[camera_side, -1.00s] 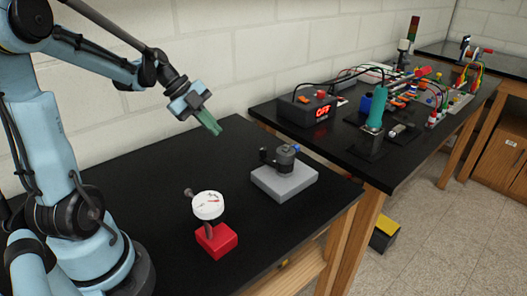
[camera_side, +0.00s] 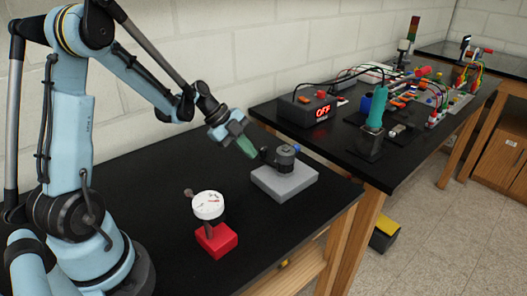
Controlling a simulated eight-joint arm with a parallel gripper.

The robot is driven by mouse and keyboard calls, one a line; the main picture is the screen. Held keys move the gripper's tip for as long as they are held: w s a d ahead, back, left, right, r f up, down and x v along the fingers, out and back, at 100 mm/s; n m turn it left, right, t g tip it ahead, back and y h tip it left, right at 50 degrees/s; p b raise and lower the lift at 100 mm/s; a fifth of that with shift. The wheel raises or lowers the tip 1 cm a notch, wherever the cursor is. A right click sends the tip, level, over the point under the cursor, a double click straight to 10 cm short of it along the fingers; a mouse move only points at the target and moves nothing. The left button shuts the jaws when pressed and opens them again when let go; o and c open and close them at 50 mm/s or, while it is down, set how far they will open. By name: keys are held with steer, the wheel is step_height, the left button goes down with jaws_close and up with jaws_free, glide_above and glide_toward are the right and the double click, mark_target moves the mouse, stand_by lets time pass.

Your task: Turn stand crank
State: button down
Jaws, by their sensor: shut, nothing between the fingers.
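The stand (camera_side: 285,183) is a grey block on the black table, with a dark round hub (camera_side: 286,157) on top. A crank arm with a dark upright knob (camera_side: 264,154) sticks out from the hub to the left, and a small blue part (camera_side: 297,148) shows at its right. My gripper (camera_side: 248,150), with green fingers, is shut and empty. It points down to the right, just left of the knob in the picture. I cannot tell whether the fingertips touch the knob.
A white dial gauge (camera_side: 208,205) on a red base (camera_side: 216,240) stands in front, left of the stand. The table's left middle is clear.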

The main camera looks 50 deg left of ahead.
steer(key=shift+w, duration=0.25)
steer(key=shift+w, duration=0.1)
steer(key=shift+w+a+m, duration=0.2)
steer(key=shift+w+m, duration=0.2)
steer(key=shift+w, duration=0.55)
